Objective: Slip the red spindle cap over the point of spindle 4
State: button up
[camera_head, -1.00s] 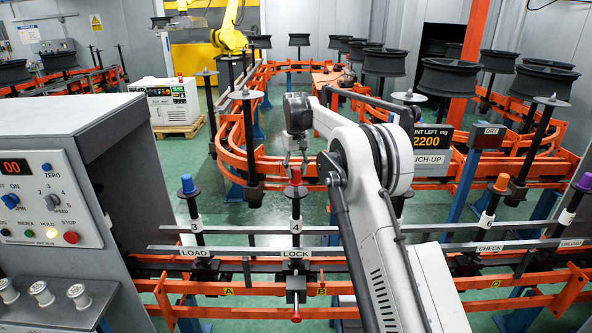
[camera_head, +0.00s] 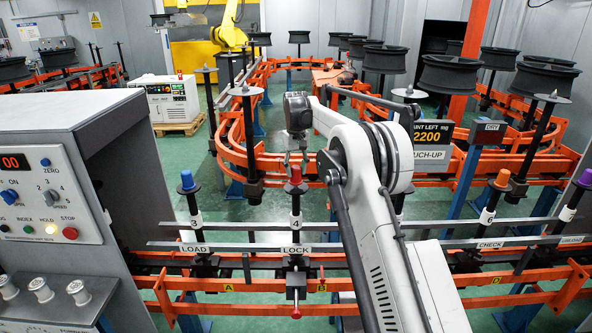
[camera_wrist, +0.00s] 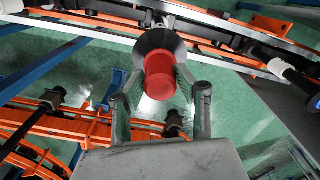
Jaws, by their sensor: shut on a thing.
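The red spindle cap (camera_head: 295,175) is at the top of spindle 4 (camera_head: 296,208), just above its black flange. My gripper (camera_head: 295,160) reaches down onto the cap from above and is shut on it. In the wrist view the red cap (camera_wrist: 160,78) lies between my two fingers, in front of the round black flange (camera_wrist: 158,42). The cap looks in line with the spindle. The cap hides the spindle's point, so I cannot tell how deep it sits.
Spindle 3 (camera_head: 195,210) with a blue cap stands to the left. Spindle 6 (camera_head: 489,210), orange-capped, and a purple-capped spindle (camera_head: 573,203) stand to the right. Grey rails (camera_head: 400,227) run across the spindle row. A control cabinet (camera_head: 60,130) fills the left front.

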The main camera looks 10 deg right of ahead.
jog(key=shift+f+b, duration=0.5)
jog(key=shift+f, duration=0.35)
dwell(0.6)
jog(key=o, duration=1.1)
jog(key=shift+o, duration=0.2)
jog(key=shift+r, duration=0.1)
notch_tip(320, 180, up, 12)
jog(key=shift+f, duration=0.1)
